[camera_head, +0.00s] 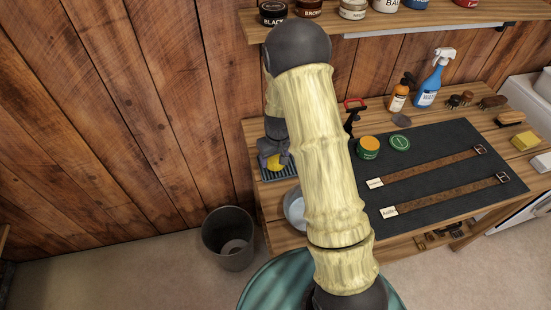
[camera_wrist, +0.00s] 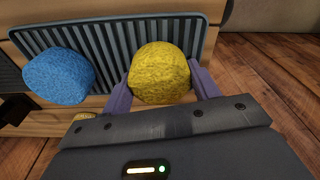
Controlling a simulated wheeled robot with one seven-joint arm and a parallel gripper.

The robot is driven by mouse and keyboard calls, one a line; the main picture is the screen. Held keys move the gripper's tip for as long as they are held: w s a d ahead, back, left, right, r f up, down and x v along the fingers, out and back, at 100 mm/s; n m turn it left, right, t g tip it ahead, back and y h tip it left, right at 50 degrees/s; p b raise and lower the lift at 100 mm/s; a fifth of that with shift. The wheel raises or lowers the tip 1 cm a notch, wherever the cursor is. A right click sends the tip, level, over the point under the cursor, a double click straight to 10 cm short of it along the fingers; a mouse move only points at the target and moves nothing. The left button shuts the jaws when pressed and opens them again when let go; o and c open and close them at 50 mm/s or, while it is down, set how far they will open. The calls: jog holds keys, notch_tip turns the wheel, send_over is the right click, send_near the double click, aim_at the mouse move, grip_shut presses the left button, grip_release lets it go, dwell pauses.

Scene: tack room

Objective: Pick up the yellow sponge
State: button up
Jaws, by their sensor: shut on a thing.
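The yellow sponge (camera_wrist: 160,73) is a rounded, rough-textured piece in the middle of the wrist view, over a dark ribbed tray (camera_wrist: 110,40). My gripper (camera_wrist: 160,88) is shut on it, with one purple finger against each side. Whether the sponge still touches the tray is unclear. In the head view the sponge (camera_head: 275,162) shows as a small yellow patch beside my gripper (camera_head: 272,155), at the left end of the bench. My arm hides part of the tray there.
A blue sponge (camera_wrist: 58,76) lies on the tray just left of the yellow one. A metal bowl (camera_head: 294,208) stands partly behind my arm. A dark mat (camera_head: 430,165) with two leather straps covers the bench middle. A bin (camera_head: 228,240) stands on the floor. A shelf (camera_head: 400,20) with jars hangs above.

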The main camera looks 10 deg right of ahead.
notch_tip(320, 180, up, 10)
jog(key=shift+f+b, duration=0.2)
jog(key=shift+b, duration=0.35)
